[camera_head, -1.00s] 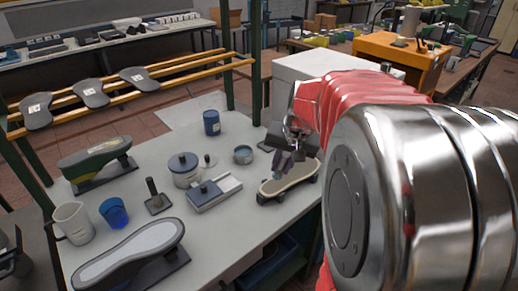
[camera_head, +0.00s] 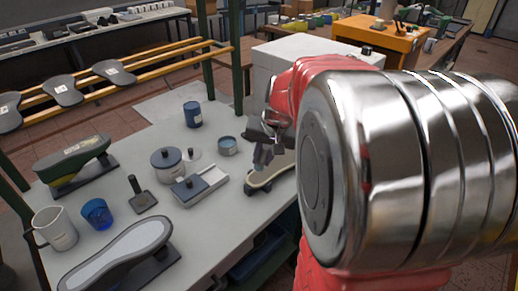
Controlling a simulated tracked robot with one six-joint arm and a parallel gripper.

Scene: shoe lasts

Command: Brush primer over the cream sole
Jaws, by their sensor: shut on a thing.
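The cream sole (camera_head: 268,178) lies bottom-up on a dark stand near the right edge of the grey table. My arm covers its right part. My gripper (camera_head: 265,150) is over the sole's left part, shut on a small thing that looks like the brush. The brush is too small and too hidden to make out, and I cannot tell whether its tip touches the sole. A small open blue-grey tin (camera_head: 228,146) stands just left of my gripper.
A white box (camera_head: 300,62) stands behind my arm.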

